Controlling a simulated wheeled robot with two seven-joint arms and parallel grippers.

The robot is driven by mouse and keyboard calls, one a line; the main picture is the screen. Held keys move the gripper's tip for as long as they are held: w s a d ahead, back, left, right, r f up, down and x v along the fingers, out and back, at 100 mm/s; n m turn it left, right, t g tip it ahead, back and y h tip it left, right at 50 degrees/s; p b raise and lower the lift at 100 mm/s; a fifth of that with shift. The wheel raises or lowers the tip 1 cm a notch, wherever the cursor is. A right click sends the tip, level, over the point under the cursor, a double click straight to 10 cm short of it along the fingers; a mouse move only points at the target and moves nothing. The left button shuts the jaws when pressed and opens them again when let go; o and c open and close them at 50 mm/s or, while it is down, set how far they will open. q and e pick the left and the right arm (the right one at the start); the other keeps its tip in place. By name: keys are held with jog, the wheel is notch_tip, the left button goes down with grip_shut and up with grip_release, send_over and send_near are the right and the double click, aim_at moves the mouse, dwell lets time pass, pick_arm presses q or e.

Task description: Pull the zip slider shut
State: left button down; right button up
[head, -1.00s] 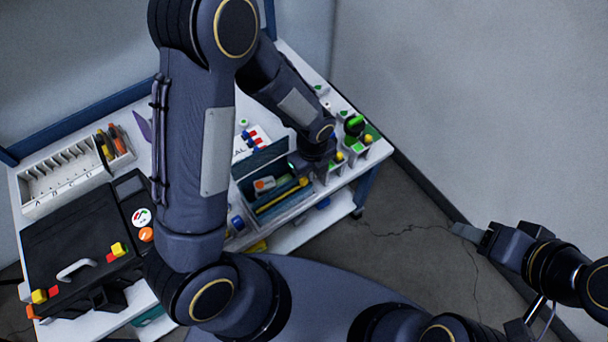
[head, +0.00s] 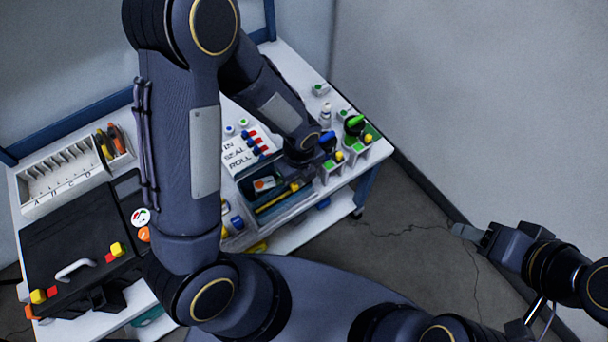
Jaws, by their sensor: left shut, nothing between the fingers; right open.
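My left gripper (head: 303,160) is over the right end of an open dark container (head: 245,190) near the table's front edge. It is seen from above, its fingers are mostly hidden under the wrist, and it is shut with nothing in it. I cannot make out the zip slider; it is hidden or too small to tell. A white and orange item (head: 264,184) lies inside the container, and a yellow strip (head: 272,202) runs along its front. My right gripper (head: 470,234) is open and empty, out over the floor at the right, away from the table.
A black case (head: 60,245) and a white slotted rack (head: 62,182) are at the left. My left arm covers the table's middle.

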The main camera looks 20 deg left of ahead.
aim_at(270, 204)
pick_arm(q)
jog(key=shift+s+a+b, duration=0.2)
jog(key=shift+s+a, duration=0.85)
jog(key=shift+s, duration=0.25)
jog(key=shift+s+a+b, duration=0.2)
jog(key=shift+s+a, duration=0.8)
jog(key=shift+s, duration=0.35)
jog(key=shift+s+a+b, duration=0.2)
jog(key=shift+s+a, duration=0.85)
jog(key=shift+s, duration=0.25)
jog(key=shift+w+d, duration=0.15)
jog(key=shift+w+d, duration=0.1)
jog(key=shift+w, duration=0.1)
jog(key=shift+r, duration=0.1)
notch_tip(270, 204, up, 7)
jog(key=p, duration=0.6)
jog(key=shift+p, duration=0.35)
